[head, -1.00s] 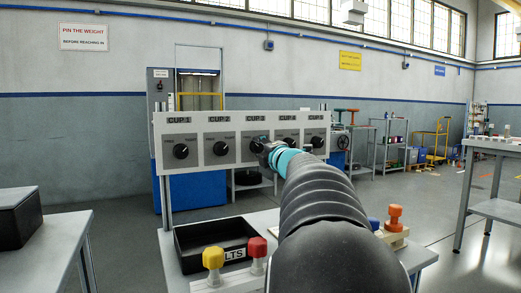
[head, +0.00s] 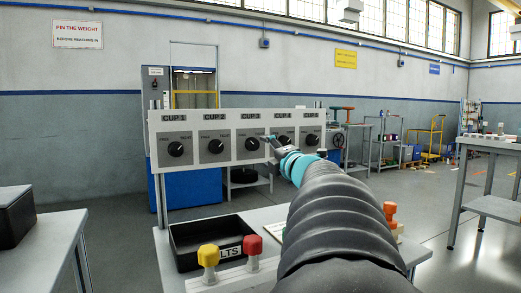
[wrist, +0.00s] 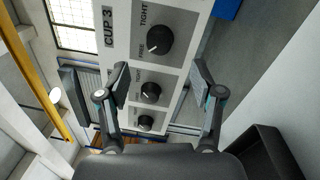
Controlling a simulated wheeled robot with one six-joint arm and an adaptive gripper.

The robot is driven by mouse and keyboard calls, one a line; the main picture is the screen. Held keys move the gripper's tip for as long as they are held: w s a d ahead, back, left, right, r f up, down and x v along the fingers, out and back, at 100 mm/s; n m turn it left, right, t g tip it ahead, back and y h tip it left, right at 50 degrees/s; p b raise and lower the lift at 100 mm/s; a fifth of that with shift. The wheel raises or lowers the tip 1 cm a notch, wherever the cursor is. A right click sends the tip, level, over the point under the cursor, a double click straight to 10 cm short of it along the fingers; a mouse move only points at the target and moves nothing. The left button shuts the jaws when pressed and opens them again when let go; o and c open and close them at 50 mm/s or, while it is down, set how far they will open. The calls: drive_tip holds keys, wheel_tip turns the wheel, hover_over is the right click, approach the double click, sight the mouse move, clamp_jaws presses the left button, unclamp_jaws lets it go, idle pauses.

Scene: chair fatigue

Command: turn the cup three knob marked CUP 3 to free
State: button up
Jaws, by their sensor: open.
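The CUP 3 knob (head: 251,144) is a round black knob on a grey plate in the middle of the white panel (head: 235,115). It also shows at the top of the wrist view (wrist: 159,40), its white mark turned to the lower left, towards the word FREE. My gripper (head: 272,143) is just right of this knob in the head view, in front of the panel. In the wrist view my gripper (wrist: 161,78) has its fingers spread wide with nothing between them. The CUP 3 knob is beyond the fingertips, apart from them. My gripper partly covers the CUP 4 plate.
The CUP 2 knob (head: 215,146) and CUP 1 knob (head: 176,149) are on the left, the CUP 5 knob (head: 312,139) on the right. Below stand a black bin (head: 190,263), a yellow knob (head: 208,256) and a red knob (head: 253,245).

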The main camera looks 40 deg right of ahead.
drive_tip(key=shift+v, duration=1.95)
